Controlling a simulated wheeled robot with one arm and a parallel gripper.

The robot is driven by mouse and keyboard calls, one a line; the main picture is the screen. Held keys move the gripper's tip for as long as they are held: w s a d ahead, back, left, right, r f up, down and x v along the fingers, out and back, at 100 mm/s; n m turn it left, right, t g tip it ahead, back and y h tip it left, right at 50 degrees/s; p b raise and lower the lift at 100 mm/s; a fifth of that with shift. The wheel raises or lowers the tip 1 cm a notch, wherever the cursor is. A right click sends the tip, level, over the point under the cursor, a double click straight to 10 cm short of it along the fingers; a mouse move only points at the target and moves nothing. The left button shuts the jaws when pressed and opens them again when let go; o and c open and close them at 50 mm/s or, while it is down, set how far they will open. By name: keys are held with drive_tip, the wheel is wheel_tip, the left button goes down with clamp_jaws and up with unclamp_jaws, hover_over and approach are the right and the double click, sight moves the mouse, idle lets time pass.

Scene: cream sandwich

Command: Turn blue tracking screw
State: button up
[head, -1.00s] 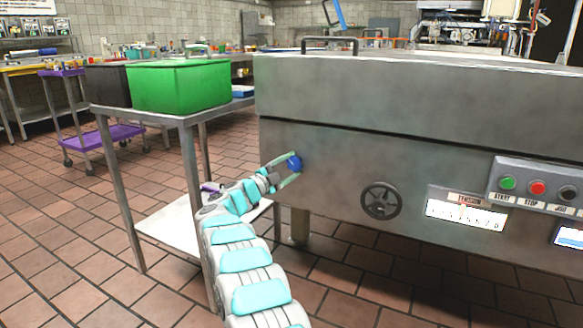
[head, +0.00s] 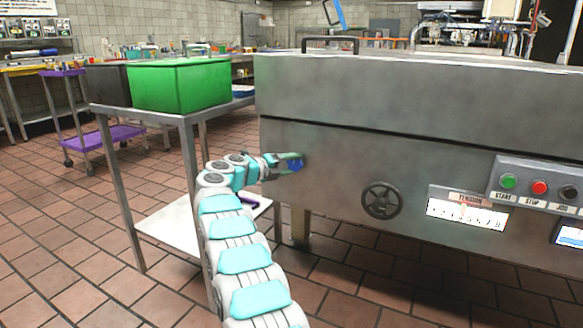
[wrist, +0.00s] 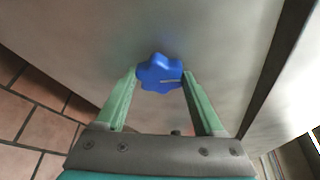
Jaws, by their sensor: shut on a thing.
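The blue tracking screw (head: 295,166) is a lobed knob on the left part of the machine's grey metal front (head: 335,165). In the wrist view the knob (wrist: 160,73) sits between the tips of my gripper's two green fingers, with a pale line on its face. My gripper (head: 292,163) is shut on the knob, one finger on each side. In the head view the fingers partly cover the knob.
A black handwheel (head: 381,200) and a tension scale (head: 466,212) are to the right on the same front. A button box (head: 538,187) is further right. A metal table (head: 187,118) with a green bin (head: 178,86) stands at left.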

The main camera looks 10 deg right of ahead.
drive_tip(key=shift+s+d+f+m+y+b, duration=0.1)
drive_tip(key=shift+m+y+b, duration=0.25)
drive_tip(key=shift+m, duration=0.35)
drive_tip(key=shift+f+m+y+b, duration=0.1)
drive_tip(key=shift+m+y+b, duration=0.25)
drive_tip(key=shift+m, duration=0.35)
drive_tip(key=o, duration=1.4)
drive_tip(key=shift+r, duration=0.1)
drive_tip(key=shift+c, duration=0.2)
drive_tip(key=v, duration=0.7)
drive_tip(key=shift+s+a, duration=0.2)
drive_tip(key=shift+a, duration=0.1)
drive_tip(key=shift+r, duration=0.15)
